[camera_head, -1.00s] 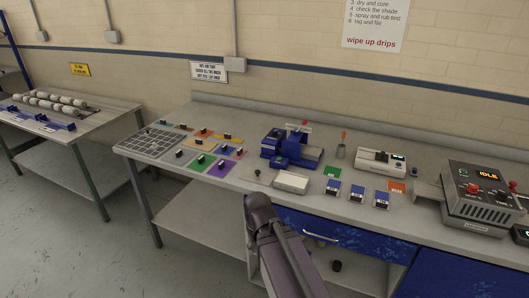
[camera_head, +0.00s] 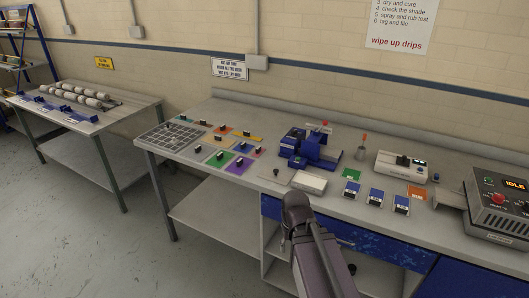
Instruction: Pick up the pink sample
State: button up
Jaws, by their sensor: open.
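Several small coloured sample cards, each with a dark clip or block on it, lie at the left of the long workbench (camera_head: 187,188). They include a green card (camera_head: 219,159), a purple card (camera_head: 239,167) and an orange card (camera_head: 249,139). A small salmon-toned card (camera_head: 219,129) lies in the back row. The cards are too small for me to tell surely which one is the pink sample. My arm rises from the bottom middle in front of the bench. Its rounded end looks like a joint, and I see no gripper fingers.
A grey grid tray (camera_head: 170,136) lies at the bench's left end. A blue device (camera_head: 308,150), a white box (camera_head: 309,182) and a control unit reading IDLE (camera_head: 503,205) stand farther right. A second table (camera_head: 100,122) with rollers is at left. Floor between the tables is clear.

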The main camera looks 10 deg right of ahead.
aim_at(259, 150)
jog(key=u, duration=0.05)
jog(key=i, duration=1)
